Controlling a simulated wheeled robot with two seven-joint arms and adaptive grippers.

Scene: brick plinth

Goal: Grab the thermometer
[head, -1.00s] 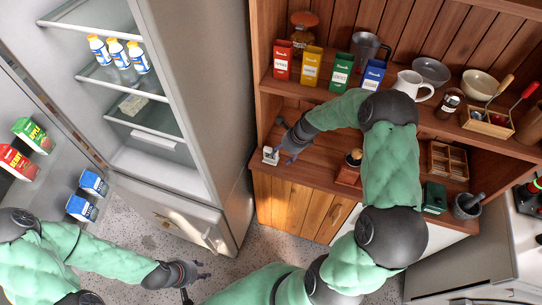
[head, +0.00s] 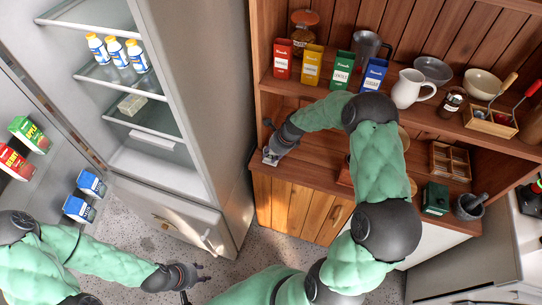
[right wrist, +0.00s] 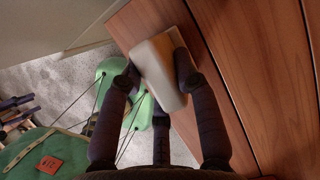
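The thermometer appears to be the small white block-like thing (head: 270,157) at the left front end of the wooden counter. In the right wrist view it is a plain pale block (right wrist: 160,68), its face turned away. My right gripper (head: 268,140) is at it, partly covering it in the head view. In the right wrist view two fingers of my right gripper (right wrist: 158,85) lie on either side of the block and a third is below; the fingers look straight and spread, contact unclear. My left gripper (head: 200,272) is open and empty above the floor.
The open fridge (head: 180,110) stands left of the counter (head: 320,160). On the shelf above are several coloured boxes (head: 343,70), a white jug (head: 408,88) and bowls (head: 481,83). A wooden divided box (head: 448,160) and green box (head: 435,198) sit on the counter's right.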

